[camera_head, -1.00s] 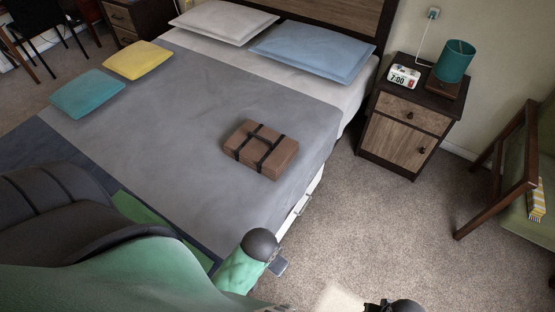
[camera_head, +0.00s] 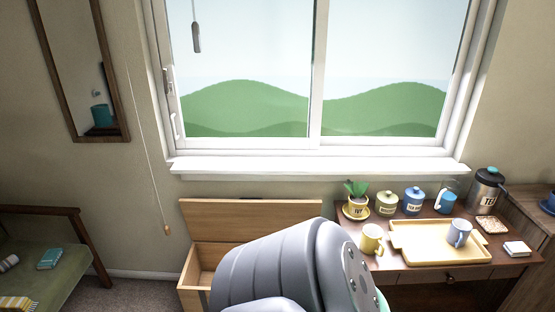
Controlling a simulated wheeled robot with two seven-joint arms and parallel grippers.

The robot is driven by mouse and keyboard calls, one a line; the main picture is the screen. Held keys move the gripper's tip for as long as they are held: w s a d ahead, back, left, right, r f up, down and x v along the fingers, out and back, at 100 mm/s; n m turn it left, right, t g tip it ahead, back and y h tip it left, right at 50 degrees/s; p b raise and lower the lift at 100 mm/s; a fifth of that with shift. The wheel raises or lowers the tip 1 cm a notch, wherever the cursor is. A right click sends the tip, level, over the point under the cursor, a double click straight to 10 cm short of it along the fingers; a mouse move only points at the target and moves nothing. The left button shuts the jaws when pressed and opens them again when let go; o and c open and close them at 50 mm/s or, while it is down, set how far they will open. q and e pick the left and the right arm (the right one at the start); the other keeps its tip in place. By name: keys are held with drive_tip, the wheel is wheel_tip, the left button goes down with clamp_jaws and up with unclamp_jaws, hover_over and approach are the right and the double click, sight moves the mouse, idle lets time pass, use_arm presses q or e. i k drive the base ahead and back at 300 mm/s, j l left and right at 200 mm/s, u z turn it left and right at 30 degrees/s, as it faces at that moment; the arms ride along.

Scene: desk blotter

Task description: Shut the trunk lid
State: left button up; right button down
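The wooden trunk (camera_head: 191,289) stands below the window, left of the desk. Its lid (camera_head: 230,222) is raised and leans upright against the wall side, so the trunk is open. Part of the light wooden inside shows at the left. A large grey arm link of mine covers the trunk's right and front parts. Neither of my grippers shows in the head view.
A desk (camera_head: 420,272) on the right holds a yellow tray (camera_head: 410,252), mugs, several canisters and a potted plant (camera_head: 356,200). A green-cushioned seat (camera_head: 50,272) stands at the left. Carpet (camera_head: 125,292) is clear between the seat and the trunk.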

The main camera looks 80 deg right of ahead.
sight(249, 220)
drive_tip(key=z, duration=2.35)
